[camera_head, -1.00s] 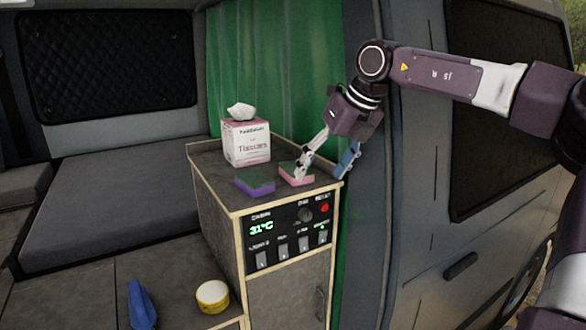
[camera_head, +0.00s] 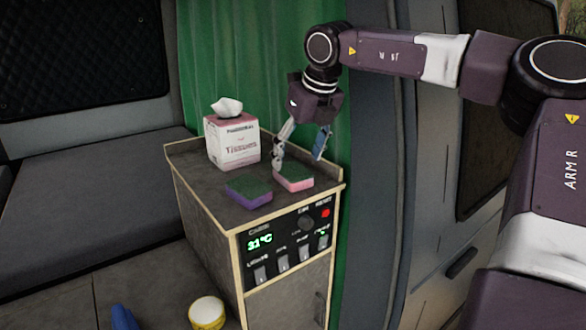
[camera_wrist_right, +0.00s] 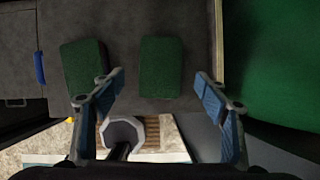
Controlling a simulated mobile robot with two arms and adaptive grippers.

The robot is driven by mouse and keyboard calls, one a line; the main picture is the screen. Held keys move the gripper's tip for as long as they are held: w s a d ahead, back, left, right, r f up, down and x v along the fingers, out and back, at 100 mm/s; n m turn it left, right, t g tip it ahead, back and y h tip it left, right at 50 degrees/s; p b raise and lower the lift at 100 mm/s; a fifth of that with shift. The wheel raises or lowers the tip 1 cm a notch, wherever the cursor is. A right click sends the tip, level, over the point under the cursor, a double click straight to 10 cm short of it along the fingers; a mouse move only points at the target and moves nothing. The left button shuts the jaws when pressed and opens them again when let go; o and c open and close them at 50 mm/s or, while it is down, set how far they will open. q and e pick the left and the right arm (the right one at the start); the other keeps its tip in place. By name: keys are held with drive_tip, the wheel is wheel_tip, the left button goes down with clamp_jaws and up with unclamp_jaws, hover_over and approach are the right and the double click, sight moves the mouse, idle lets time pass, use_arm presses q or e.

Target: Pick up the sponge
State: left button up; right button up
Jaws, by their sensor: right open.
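Two green-topped sponges lie flat on the cabinet top (camera_head: 205,185). One has a purple base (camera_head: 249,191), and the one to its right has a pink base (camera_head: 294,178). My right gripper (camera_head: 300,158) is open and empty, pointing down over the pink sponge. One finger shows just behind the pink sponge's left end, and the other is higher to the right. In the right wrist view, one green sponge (camera_wrist_right: 161,67) lies between the open fingers (camera_wrist_right: 160,82) and the other (camera_wrist_right: 84,65) lies left. Contact cannot be told. My left gripper is not in view.
A tissue box (camera_head: 232,142) stands behind the sponges. A raised wooden edge and a green curtain (camera_head: 240,60) bound the cabinet's back. The front has a control panel (camera_head: 290,240). A yellow-and-white round item (camera_head: 207,313) and a blue item (camera_head: 124,318) are low at front left.

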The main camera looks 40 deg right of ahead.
sight(293, 170)
drive_tip(key=shift+w+p+x, duration=0.2)
drive_tip(key=shift+p+x, duration=0.45)
drive_tip(key=shift+x, duration=0.6)
drive_tip(key=shift+w+d+f, duration=0.15)
drive_tip(key=shift+w+f, duration=0.2)
drive_tip(key=shift+f, duration=0.2)
drive_tip(key=shift+s, duration=0.15)
drive_tip(key=shift+f, duration=0.1)
use_arm(q)
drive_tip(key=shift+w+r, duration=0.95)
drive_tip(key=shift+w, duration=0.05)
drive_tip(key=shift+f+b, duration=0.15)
drive_tip(key=shift+b, duration=0.15)
use_arm(e)
drive_tip(key=shift+f, duration=0.1)
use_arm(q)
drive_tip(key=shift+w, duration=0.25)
use_arm(e)
drive_tip(key=c, duration=0.8)
